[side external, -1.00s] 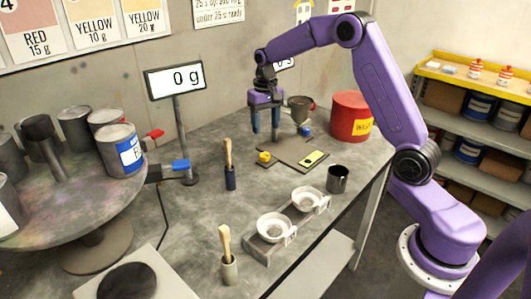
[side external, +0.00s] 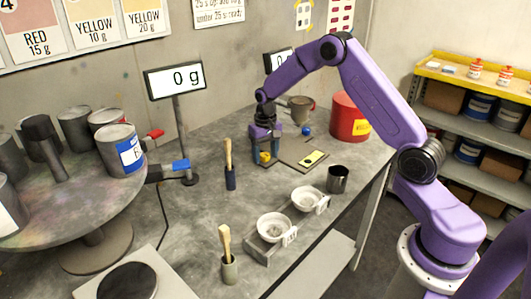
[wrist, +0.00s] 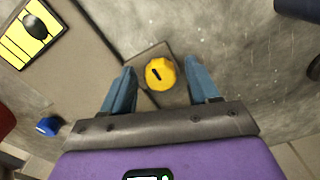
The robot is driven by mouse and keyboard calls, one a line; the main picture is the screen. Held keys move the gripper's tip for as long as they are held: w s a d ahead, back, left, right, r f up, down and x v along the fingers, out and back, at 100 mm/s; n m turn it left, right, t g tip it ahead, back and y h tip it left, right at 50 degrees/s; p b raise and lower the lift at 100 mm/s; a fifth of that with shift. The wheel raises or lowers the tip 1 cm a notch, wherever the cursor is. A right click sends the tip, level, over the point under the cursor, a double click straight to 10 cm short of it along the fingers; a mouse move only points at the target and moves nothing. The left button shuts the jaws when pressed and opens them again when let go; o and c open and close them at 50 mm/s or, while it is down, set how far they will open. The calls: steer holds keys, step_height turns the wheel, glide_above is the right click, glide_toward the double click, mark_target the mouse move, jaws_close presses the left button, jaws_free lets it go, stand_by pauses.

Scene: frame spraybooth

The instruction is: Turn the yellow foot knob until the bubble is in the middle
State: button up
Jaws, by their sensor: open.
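The yellow foot knob (wrist: 160,74) has a dark mark on its top and sits at a corner of the grey plate (wrist: 85,62). My gripper (wrist: 160,88) is open, with one blue finger on each side of the knob and visible gaps between. In the side view my gripper (side external: 265,158) is low over the plate's left corner, and the knob (side external: 265,157) shows between the fingers. The yellow level (side external: 314,157) lies on the plate; it also shows in the wrist view (wrist: 30,35) with a dark round spot. I cannot make out where the bubble is.
A blue knob (side external: 306,131) is at the plate's far corner. A funnel cup (side external: 300,108) and a red bucket (side external: 350,115) stand behind. A brush in a dark holder (side external: 230,177) stands left of my gripper. A dark cup (side external: 338,179) and white bowls (side external: 275,226) stand in front.

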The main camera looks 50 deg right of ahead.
steer(key=c, duration=1)
steer(key=shift+c, duration=0.2)
steer(key=n, duration=0.7)
steer(key=shift+d+n, duration=0.1)
steer(key=shift+n, duration=0.2)
steer(key=n, duration=0.3)
steer(key=shift+w+d+n, duration=0.1)
steer(key=shift+n, duration=2.1)
